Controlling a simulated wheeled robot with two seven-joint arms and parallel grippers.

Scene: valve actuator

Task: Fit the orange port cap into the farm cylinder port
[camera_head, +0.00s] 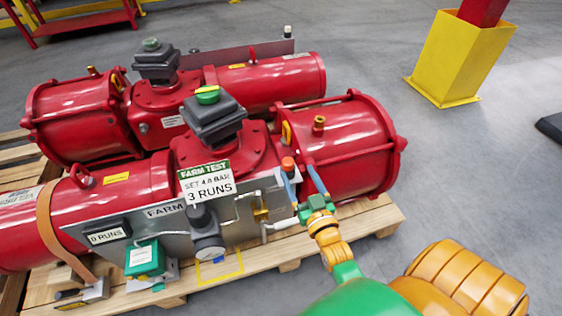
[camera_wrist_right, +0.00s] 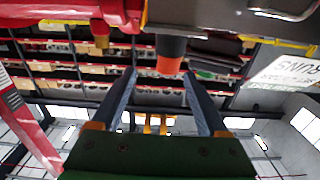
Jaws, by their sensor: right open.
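The orange port cap (camera_head: 288,163) stands by the right end of the grey panel, in front of the nearer red cylinder. In the right wrist view the orange cap (camera_wrist_right: 170,64) has a dark grey part joined to it and shows between the tips of my two blue fingers. My right gripper (camera_head: 297,170) is open, with visible gaps between fingers and cap. A brass fitting (camera_head: 318,124) stands on the farm cylinder (camera_head: 350,145); I cannot tell if it is the port. My left gripper is not in view.
A second red actuator (camera_head: 75,120) lies behind the nearer one. A panel (camera_head: 238,218) with gauge, pipes and a "FARM TEST" sign (camera_head: 205,182) is left of my gripper. Both actuators rest on a wooden pallet (camera_head: 375,222).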

